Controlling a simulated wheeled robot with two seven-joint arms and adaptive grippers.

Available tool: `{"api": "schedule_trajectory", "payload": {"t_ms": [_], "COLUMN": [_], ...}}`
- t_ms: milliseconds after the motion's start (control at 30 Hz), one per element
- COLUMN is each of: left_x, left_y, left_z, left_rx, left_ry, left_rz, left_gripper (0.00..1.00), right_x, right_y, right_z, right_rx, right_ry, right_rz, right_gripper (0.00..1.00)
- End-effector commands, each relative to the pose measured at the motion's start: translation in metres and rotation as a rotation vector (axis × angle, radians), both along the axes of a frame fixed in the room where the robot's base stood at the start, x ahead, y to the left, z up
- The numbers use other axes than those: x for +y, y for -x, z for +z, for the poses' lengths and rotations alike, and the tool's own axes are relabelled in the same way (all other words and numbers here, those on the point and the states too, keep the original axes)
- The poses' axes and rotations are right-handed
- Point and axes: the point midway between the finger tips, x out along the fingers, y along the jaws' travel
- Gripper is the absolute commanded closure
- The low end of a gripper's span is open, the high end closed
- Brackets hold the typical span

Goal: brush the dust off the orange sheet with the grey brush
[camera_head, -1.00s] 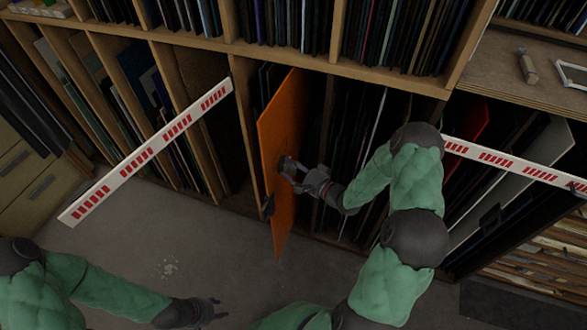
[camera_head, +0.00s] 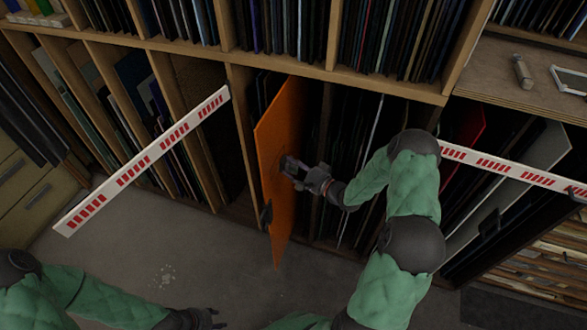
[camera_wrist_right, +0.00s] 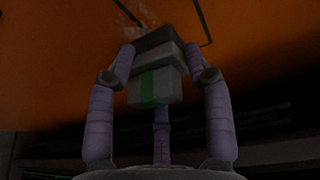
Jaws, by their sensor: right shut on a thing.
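The orange sheet (camera_head: 268,140) stands upright on edge, jutting out of a rack slot in the head view. It also fills the upper part of the right wrist view (camera_wrist_right: 255,65). My right gripper (camera_head: 290,168) is at the sheet's face, its fingers closed around the grey brush (camera_wrist_right: 165,88), which has a green stripe. The brush's far end is at the sheet; exact contact is hard to tell. A pale dust smear (camera_wrist_right: 128,14) shows beyond the brush. My left gripper (camera_head: 214,319) is low at the bottom edge, partly cut off, empty, with fingers apart.
White bars with red marks (camera_head: 150,160) cross the rack's front on both sides of the sheet. Wooden dividers and other upright sheets stand close around. Pale specks (camera_head: 166,274) lie on the otherwise open floor. A wooden counter (camera_head: 500,75) is at the upper right.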

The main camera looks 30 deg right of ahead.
Motion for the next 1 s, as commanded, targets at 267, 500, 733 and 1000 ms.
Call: {"api": "schedule_trajectory", "payload": {"t_ms": [267,500,733,1000], "left_x": [0.000,0.000,0.000,0.000], "left_y": [0.000,0.000,0.000,0.000], "left_z": [0.007,0.011,0.012,0.012], "left_rx": [0.000,0.000,0.000,0.000], "left_ry": [0.000,0.000,0.000,0.000], "left_rz": [0.000,0.000,0.000,0.000], "left_gripper": [0.60,0.60,0.60,0.60], "right_x": [0.018,0.033,0.037,0.035], "right_y": [0.011,0.021,0.024,0.026], "right_z": [0.001,0.001,0.000,0.000], "right_rx": [0.000,0.000,-0.002,-0.002], "right_ry": [-0.002,-0.004,-0.003,-0.004], "right_rz": [0.006,0.009,0.011,0.011], "right_gripper": [1.00,1.00,1.00,1.00]}}
